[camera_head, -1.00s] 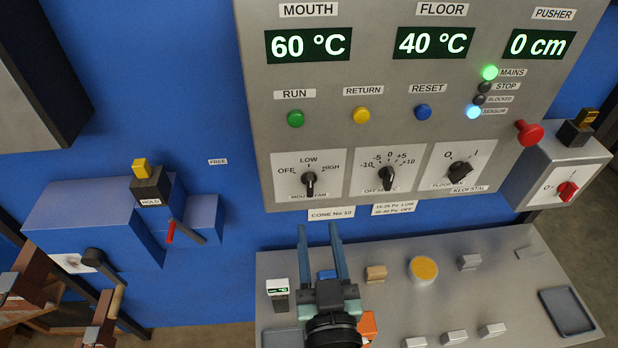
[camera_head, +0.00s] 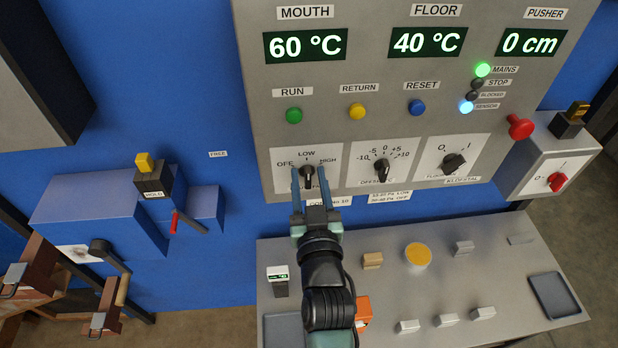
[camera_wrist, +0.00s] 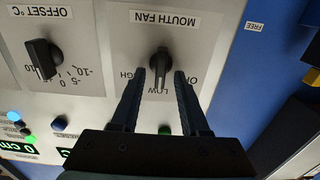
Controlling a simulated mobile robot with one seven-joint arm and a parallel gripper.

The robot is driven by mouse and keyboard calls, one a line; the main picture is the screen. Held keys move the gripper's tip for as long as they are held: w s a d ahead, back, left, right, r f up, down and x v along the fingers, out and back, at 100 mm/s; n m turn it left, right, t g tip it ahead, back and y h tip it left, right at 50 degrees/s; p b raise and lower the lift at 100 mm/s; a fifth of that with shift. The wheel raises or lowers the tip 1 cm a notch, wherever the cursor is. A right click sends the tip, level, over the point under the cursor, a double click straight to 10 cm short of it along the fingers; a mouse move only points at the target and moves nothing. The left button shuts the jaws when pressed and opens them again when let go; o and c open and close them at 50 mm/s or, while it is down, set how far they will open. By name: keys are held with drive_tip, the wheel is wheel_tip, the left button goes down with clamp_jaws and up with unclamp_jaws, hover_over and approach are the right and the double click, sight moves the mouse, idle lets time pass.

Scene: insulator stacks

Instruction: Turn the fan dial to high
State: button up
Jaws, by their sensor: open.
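The fan dial (camera_head: 307,177) is a black knob on a white plate at the lower left of the grey control panel (camera_head: 262,110), marked OFF, LOW and HIGH. In the wrist view the dial (camera_wrist: 160,60) sits under the label MOUTH FAN, its narrow end towards LOW. My gripper (camera_head: 309,170) is open, with one blue-grey finger on each side of the dial in the picture. In the wrist view the fingertips (camera_wrist: 160,74) flank the knob with gaps on both sides. Whether they touch the panel I cannot tell.
The OFFSET dial (camera_head: 382,169) and another black switch (camera_head: 453,162) sit to the right. RUN, RETURN and RESET buttons are above. A red mushroom button (camera_head: 520,127) sticks out at the panel's right edge. A grey desk (camera_head: 400,290) with small items lies below.

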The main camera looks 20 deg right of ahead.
drive_tip(key=shift+s, duration=0.1)
clamp_jaws()
drive_tip(key=shift+r+m, duration=0.1)
drive_tip(key=shift+m, duration=0.2)
drive_tip(key=m, duration=0.7)
drive_tip(key=d+m, duration=0.1)
drive_tip(key=m, duration=0.3)
drive_tip(key=shift+s+f+p, duration=0.1)
drive_tip(key=shift+f+p, duration=0.1)
drive_tip(key=shift+p, duration=0.15)
drive_tip(key=shift+m, duration=0.3)
unclamp_jaws()
drive_tip(key=shift+a, duration=0.1)
drive_tip(key=shift+f, duration=0.25)
drive_tip(key=b+v, duration=0.3)
drive_tip(key=v, duration=0.9)
drive_tip(key=shift+s, duration=0.35)
